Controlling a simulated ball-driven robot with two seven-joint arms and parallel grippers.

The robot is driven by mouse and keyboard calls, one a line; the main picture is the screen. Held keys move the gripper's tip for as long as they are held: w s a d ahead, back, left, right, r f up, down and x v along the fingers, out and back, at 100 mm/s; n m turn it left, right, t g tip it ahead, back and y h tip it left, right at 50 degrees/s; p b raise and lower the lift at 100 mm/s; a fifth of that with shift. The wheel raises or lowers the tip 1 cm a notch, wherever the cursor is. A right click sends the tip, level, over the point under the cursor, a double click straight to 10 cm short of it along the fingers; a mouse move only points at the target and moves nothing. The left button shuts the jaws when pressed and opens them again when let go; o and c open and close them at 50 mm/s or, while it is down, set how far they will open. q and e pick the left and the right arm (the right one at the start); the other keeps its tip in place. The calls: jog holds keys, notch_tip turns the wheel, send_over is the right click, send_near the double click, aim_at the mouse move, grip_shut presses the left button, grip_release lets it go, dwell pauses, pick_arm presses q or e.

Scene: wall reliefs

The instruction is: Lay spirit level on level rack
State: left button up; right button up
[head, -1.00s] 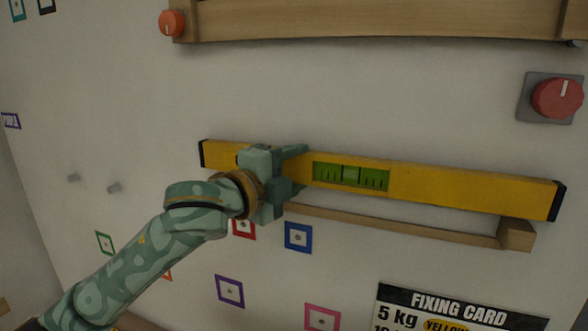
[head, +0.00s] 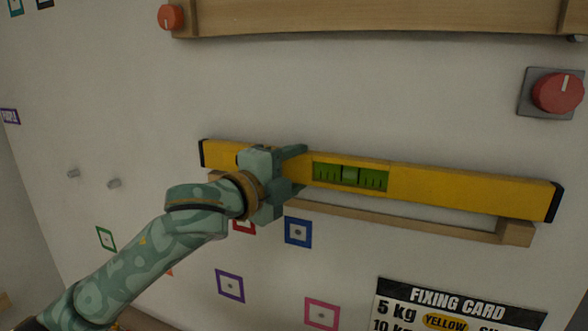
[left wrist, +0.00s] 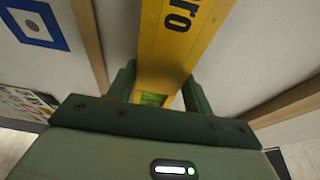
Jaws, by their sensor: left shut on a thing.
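The yellow spirit level (head: 450,187) with black end caps and a green vial window spans the middle of the head view, tilted slightly down to the right in the picture. My left gripper (head: 289,172) is shut on it, left of the vial. The level also fills the gap between the fingers in the left wrist view (left wrist: 180,45). The wooden level rack (head: 420,225) shows just below the level, with a block at its right end. The level hides part of the rack, and I cannot tell whether they touch. My right gripper is not in view.
A wooden shelf (head: 380,20) runs along the top, with an orange knob (head: 171,17) at its left. A red knob (head: 557,92) is on the right.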

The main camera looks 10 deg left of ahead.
pick_arm(q)
jog(key=shift+f, duration=0.35)
dwell(0.5)
jog(key=o, duration=1.2)
jog(key=shift+c, duration=0.2)
jog(key=shift+f, duration=0.1)
jog(key=b+v, duration=1.3)
jog(key=v, duration=0.3)
jog(key=shift+s, duration=0.2)
